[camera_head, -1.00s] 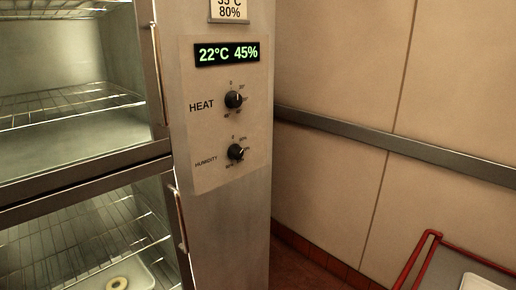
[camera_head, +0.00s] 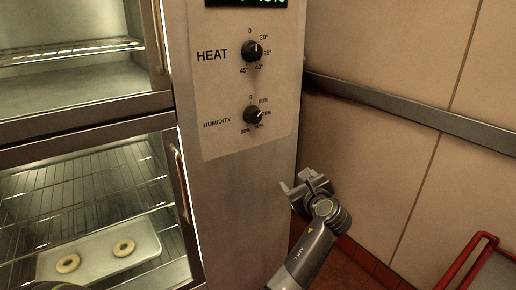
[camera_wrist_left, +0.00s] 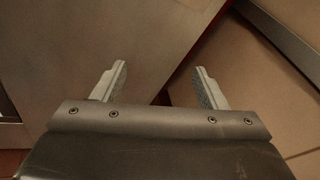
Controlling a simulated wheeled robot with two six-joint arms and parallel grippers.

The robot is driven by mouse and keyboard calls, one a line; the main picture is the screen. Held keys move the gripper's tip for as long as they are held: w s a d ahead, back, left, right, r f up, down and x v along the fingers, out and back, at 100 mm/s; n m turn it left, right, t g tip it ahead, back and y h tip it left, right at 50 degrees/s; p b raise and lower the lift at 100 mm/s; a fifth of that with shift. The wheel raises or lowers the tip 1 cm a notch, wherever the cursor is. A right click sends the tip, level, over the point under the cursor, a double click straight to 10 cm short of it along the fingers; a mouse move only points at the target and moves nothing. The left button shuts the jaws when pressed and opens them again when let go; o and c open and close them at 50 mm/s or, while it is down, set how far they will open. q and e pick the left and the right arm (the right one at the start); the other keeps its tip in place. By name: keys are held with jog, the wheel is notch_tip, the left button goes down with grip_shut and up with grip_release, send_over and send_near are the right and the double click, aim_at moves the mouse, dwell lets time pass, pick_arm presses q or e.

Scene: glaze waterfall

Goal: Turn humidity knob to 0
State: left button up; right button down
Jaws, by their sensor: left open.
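The black humidity knob (camera_head: 252,115) sits low on the control panel (camera_head: 225,140) of the steel cabinet. Its pointer seems to face right and slightly up, near the 60–70% marks, away from the 0 at the top. The similar heat knob (camera_head: 252,51) is above it. My left gripper (camera_head: 298,184) is below and to the right of the humidity knob, apart from it, near the cabinet's right edge. In the left wrist view its two fingers (camera_wrist_left: 160,85) are spread with nothing between them. My right gripper is not in view.
Cabinet doors with vertical handles (camera_head: 180,183) stand left of the panel. A tray (camera_head: 110,258) with dough rings lies inside the lower compartment. A wall rail (camera_head: 400,108) runs along the tiled wall at right. A red-framed cart (camera_head: 468,262) stands at lower right.

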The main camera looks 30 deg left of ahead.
pick_arm(q)
jog(key=s+r+n+g+y+b, duration=0.1)
jog(key=s+r+y, duration=0.15)
jog(key=r, duration=0.45)
jog(key=s+r+g+y, duration=0.1)
jog(key=s+r+y, duration=0.15)
jog(key=r, duration=0.45)
jog(key=h+p, duration=0.1)
send_near(256, 117)
jog(key=x, duration=0.8)
jog(key=shift+r, duration=0.1)
jog(key=shift+w+a, duration=0.25)
jog(key=shift+a, duration=0.2)
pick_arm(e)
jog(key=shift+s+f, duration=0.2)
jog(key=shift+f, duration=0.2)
pick_arm(q)
jog(key=c, duration=1)
